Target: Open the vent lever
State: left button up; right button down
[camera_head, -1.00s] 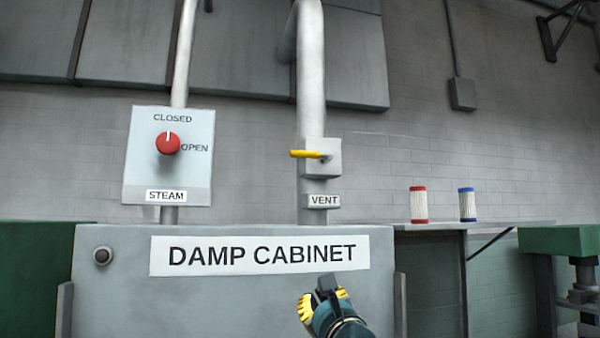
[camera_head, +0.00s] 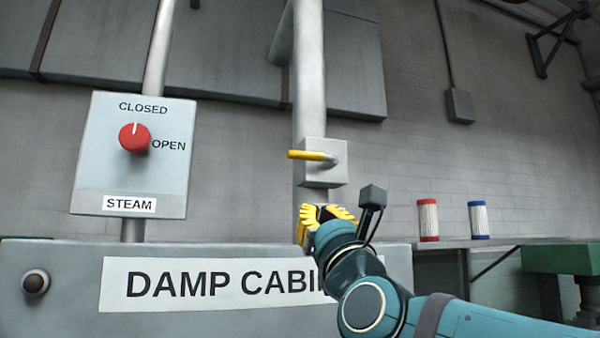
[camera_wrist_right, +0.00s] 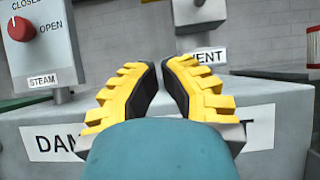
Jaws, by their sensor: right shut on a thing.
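The vent lever (camera_head: 305,154) has a yellow handle pointing left, roughly level, on a grey box (camera_head: 324,170) on the vertical pipe. In the head view my right gripper (camera_head: 328,212), with yellow fingers, is below the lever and apart from it, covering the VENT label. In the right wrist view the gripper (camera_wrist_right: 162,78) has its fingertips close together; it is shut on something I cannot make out. That view shows part of the VENT label (camera_wrist_right: 207,57) behind the fingers, but not the yellow handle. My left gripper is not in view.
A steam panel (camera_head: 160,176) with a red knob (camera_head: 134,138) is at the left. The damp cabinet (camera_head: 70,262) stands below. A red-capped spool (camera_head: 428,220) and a blue-capped spool (camera_head: 479,220) stand on a shelf at the right. The wall around the lever is clear.

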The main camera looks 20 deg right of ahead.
aim_at(310, 159)
pick_arm(q)
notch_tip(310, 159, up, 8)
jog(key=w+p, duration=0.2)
jog(key=p, duration=0.5)
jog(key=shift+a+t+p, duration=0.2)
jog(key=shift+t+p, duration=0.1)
jog(key=shift+p, duration=0.05)
pick_arm(e)
jog(key=s+r+x, duration=0.1)
jog(key=r+x, duration=0.1)
jog(key=x, duration=1.1)
jog(key=shift+s, duration=0.2)
